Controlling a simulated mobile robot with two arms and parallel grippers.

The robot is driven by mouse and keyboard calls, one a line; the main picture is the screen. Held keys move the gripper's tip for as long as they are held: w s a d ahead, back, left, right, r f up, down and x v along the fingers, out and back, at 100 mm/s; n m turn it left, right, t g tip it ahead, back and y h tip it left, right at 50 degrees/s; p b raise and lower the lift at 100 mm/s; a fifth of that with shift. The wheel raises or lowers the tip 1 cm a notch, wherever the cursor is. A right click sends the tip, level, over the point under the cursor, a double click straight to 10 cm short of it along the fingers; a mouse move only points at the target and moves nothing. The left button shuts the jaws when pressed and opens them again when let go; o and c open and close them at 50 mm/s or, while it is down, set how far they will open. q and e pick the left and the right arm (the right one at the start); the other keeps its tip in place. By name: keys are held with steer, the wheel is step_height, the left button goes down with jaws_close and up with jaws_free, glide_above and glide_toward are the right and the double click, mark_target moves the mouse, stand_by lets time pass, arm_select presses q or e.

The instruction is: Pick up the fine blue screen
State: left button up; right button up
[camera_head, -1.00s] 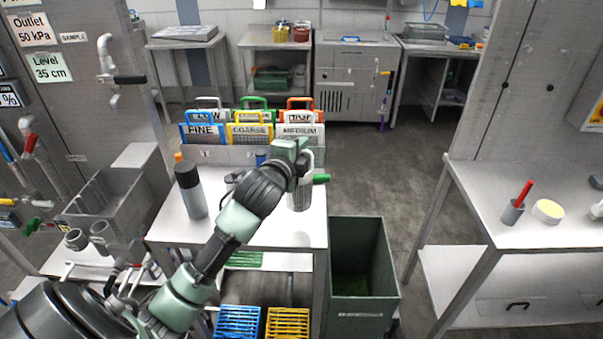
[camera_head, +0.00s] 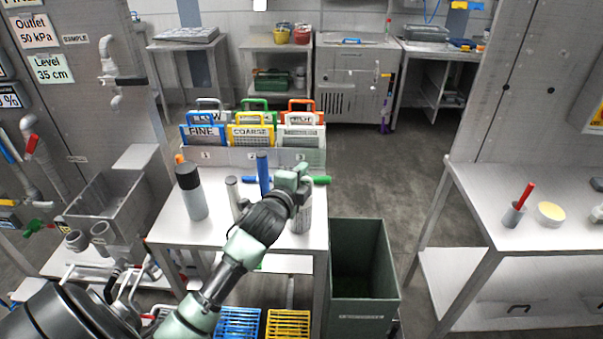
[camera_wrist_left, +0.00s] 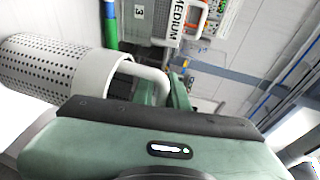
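The fine blue screen (camera_head: 203,133), a blue-framed panel with a looped handle marked FINE, stands upright in the front left slot of the rack on the work table. My left gripper (camera_head: 302,176) is over the right side of the table, to the right of and nearer than the screen. In the left wrist view, the gripper body fills the bottom, close to a white perforated cylinder (camera_wrist_left: 50,72) with a handle. The fine screen is not visible there. My right gripper is not in view.
A yellow coarse screen (camera_head: 250,133) and a medium screen (camera_head: 300,136) stand beside the fine one, with more screens behind. A dark green bin (camera_head: 362,270) stands right of the table.

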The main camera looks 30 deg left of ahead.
arm_select(q)
steer(key=shift+o, duration=0.9)
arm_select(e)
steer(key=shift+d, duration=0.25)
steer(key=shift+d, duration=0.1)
